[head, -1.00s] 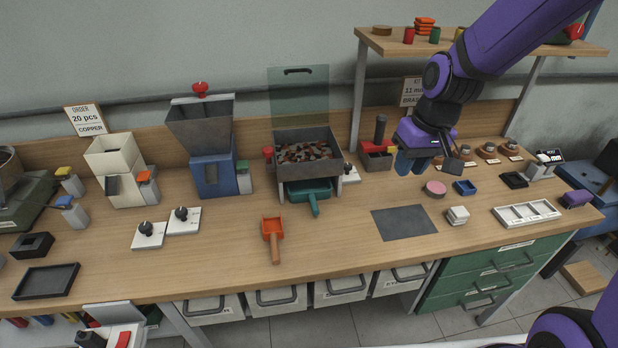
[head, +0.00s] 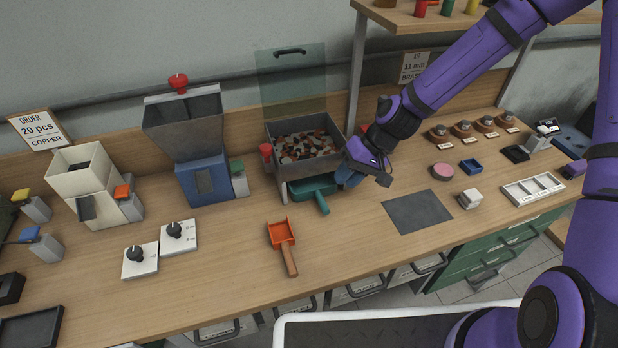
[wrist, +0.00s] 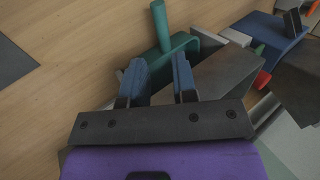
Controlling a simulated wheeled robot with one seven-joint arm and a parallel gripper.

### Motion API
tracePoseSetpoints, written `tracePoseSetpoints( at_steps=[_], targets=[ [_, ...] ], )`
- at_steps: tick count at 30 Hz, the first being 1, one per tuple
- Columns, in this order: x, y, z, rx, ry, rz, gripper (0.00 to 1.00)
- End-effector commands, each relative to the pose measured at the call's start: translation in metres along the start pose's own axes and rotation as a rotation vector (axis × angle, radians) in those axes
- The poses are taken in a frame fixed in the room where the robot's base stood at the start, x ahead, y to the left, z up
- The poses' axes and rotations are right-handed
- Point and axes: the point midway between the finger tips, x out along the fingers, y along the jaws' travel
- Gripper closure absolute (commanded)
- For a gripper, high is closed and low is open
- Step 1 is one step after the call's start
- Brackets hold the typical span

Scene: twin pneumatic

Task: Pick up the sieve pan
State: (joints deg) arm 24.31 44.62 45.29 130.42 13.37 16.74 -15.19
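The teal-green pan (head: 308,187), which I take as the sieve pan, sits under the front of a grey box (head: 280,165), its handle (head: 322,204) pointing toward the table's front edge. My gripper (head: 348,177) is low at the pan's right side. In the wrist view, the blue fingers (wrist: 158,80) are apart, with the pan (wrist: 182,44) and its handle (wrist: 160,24) just beyond their tips. Nothing is clearly held; I cannot tell whether a finger touches the pan. The pan's rear is hidden under the box.
The grey box holds many mixed discs (head: 304,146). An orange scoop (head: 281,234) lies in front of the pan. A blue-based hopper (head: 206,180) stands left. A dark mat (head: 418,211) lies right, with bare wood around it.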

Motion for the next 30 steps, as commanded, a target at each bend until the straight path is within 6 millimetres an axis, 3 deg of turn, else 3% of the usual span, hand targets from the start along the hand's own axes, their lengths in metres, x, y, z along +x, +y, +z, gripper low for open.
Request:
tracePoseSetpoints(
  at_steps=[7, 16, 24, 30],
  targets=[
    [0.037, -0.001, 0.001, -0.001, -0.003, -0.001, 0.74],
    [0.058, -0.001, 0.002, 0.0, -0.003, 0.0, 0.74],
    [0.094, -0.002, 0.003, -0.001, -0.003, 0.0, 0.74],
    [0.102, -0.002, 0.002, -0.001, -0.001, 0.002, 0.74]
  ],
)
